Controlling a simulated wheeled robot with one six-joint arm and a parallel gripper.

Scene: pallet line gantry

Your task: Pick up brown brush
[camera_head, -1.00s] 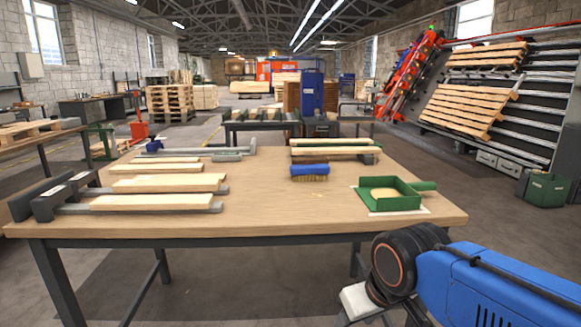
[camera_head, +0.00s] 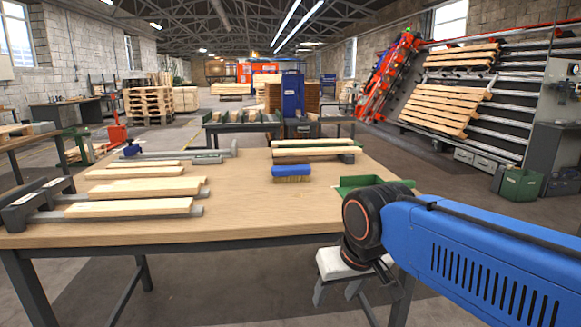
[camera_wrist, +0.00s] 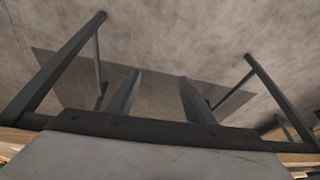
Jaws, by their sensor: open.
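The brush (camera_head: 291,172) has a blue back and tan-brown bristles. It lies bristles down on the wooden workbench (camera_head: 240,213), right of the middle. My gripper (camera_head: 337,293) hangs in front of the bench's near edge, lower than the top and well short of the brush. In the wrist view its two fingers (camera_wrist: 157,88) are apart, with nothing between them. That view shows floor and bench legs; the brush is not in it.
A green dustpan (camera_head: 350,183) is partly hidden behind my arm. Planks on grey supports (camera_head: 130,207) fill the bench's left side; more planks (camera_head: 313,151) lie behind the brush. The bench top before the brush is clear.

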